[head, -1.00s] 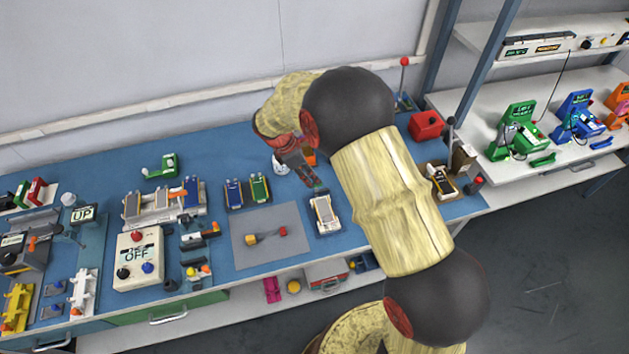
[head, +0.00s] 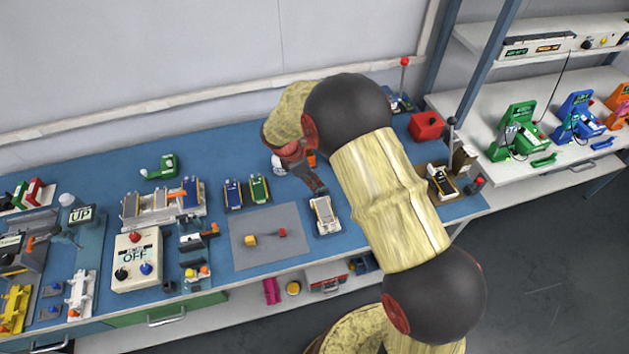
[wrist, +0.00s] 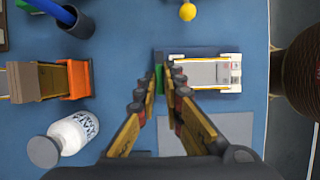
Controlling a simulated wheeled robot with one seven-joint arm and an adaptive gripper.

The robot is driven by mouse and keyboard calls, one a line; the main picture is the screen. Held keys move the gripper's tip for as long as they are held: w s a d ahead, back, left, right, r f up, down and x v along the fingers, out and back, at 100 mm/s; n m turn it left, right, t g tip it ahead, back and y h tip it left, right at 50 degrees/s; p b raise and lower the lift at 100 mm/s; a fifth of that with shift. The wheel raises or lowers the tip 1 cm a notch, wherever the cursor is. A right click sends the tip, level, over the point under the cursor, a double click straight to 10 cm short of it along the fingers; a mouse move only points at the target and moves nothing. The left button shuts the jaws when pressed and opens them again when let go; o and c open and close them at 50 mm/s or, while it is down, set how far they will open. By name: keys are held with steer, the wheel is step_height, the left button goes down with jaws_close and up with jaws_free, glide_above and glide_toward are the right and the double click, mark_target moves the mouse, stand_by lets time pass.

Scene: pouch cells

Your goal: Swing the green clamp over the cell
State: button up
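The pouch cell, a pale silvery plate, lies in a dark-based fixture on the blue bench in the head view (head: 322,207) and the wrist view (wrist: 200,73). A small green part, which I take as the green clamp (wrist: 159,78), stands at the left end of this fixture in the wrist view, beside the cell. My gripper (wrist: 162,75) has its fingers apart, with the green part showing between the fingertips. I cannot tell whether either finger touches it. In the head view my gripper (head: 320,190) is just above the fixture's far end and the clamp cannot be made out.
A grey mat (head: 262,250) with small parts lies left of the fixture in the head view.

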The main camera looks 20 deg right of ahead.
jaws_close()
steer(key=shift+m, duration=0.3)
steer(key=m+p, duration=0.1)
steer(key=m+g+p, duration=0.1)
steer(key=m, duration=0.1)
steer(key=shift+w+r+m+g, duration=0.1)
steer(key=shift+w+m+g, duration=0.05)
steer(key=shift+m+g, duration=0.15)
steer(key=m+p, duration=0.1)
steer(key=m, duration=0.1)
steer(key=m+g+y+p, duration=0.1)
steer(key=m, duration=0.1)
steer(key=shift+w+d+m+g, duration=0.1)
steer(key=shift+d+m+g, duration=0.05)
steer(key=shift+m+g, duration=0.15)
steer(key=m, duration=0.2)
steer(key=m+y+p, duration=0.1)
steer(key=m, duration=0.1)
steer(key=shift+d+m+g+y, duration=0.1)
steer(key=shift+m+g+y, duration=0.2)
steer(key=shift+g, duration=0.1)
steer(key=shift+m+y+p, duration=0.35)
steer(key=shift+m+y, duration=0.55)
steer(key=shift+m, duration=1.3)
steer(key=o, duration=0.6)
jaws_free()
steer(key=shift+g, duration=0.3)
steer(key=shift+c, duration=0.2)
